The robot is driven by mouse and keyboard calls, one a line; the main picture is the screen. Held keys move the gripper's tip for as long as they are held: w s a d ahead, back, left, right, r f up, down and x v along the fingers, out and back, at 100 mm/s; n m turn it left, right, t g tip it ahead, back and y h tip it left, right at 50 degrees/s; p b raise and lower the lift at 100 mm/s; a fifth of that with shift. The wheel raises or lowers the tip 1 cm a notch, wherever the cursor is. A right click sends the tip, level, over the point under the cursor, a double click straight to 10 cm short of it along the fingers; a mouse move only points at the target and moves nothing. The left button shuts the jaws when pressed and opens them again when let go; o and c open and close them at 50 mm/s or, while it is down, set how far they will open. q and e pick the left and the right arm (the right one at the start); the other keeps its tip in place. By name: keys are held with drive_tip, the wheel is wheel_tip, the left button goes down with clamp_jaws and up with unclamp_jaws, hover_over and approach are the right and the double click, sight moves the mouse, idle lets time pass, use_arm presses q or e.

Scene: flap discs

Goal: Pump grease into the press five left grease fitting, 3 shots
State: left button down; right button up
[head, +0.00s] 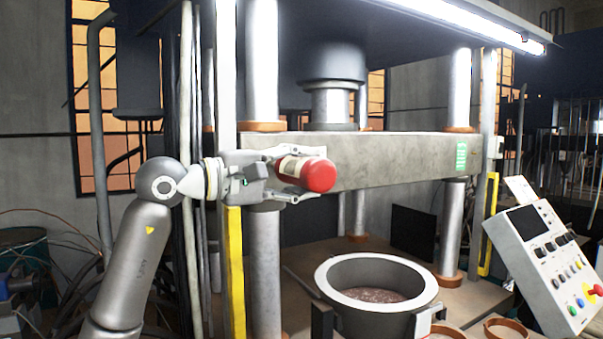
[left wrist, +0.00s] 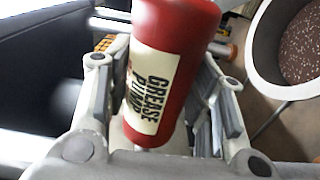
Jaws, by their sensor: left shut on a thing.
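A red grease pump (head: 319,175) with a cream label is held in my left gripper (head: 300,174), in front of the press's grey crossbeam (head: 400,160). In the left wrist view the pump (left wrist: 186,75) stands between the two fingers of my left gripper (left wrist: 165,105), and its label reads "GREASE PUMP". The fingers are shut on its sides. In the head view the pump's rounded red end points right and toward the camera. I cannot make out a grease fitting in either view. My right gripper is in neither view.
A large round pot (head: 375,270) with dark granular contents stands on the press bed, below and right of the pump. Steel columns (head: 264,260) and a yellow strip (head: 235,270) stand close to my left arm. A control panel (head: 545,260) is at right.

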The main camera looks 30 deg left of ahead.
sight(328, 178)
use_arm(q)
drive_tip(key=shift+w+a+r, duration=0.1)
drive_tip(key=shift+w+a, duration=0.15)
drive_tip(key=shift+a, duration=0.25)
drive_tip(key=shift+w+a+r, duration=0.1)
drive_tip(key=shift+w+a, duration=0.15)
drive_tip(key=shift+a, duration=0.25)
drive_tip(key=shift+s+d, duration=0.35)
drive_tip(key=shift+d, duration=0.25)
idle(0.3)
drive_tip(key=shift+d, duration=0.1)
idle(3.7)
drive_tip(key=shift+s+d+f, duration=0.15)
drive_tip(key=shift+s+d, duration=0.35)
drive_tip(key=shift+d, duration=0.2)
drive_tip(key=shift+s+d, duration=0.6)
drive_tip(key=shift+d, duration=0.5)
drive_tip(key=shift+s+d, duration=0.65)
drive_tip(key=shift+d, duration=0.4)
drive_tip(key=shift+s+d, duration=0.6)
drive_tip(key=shift+d, duration=0.5)
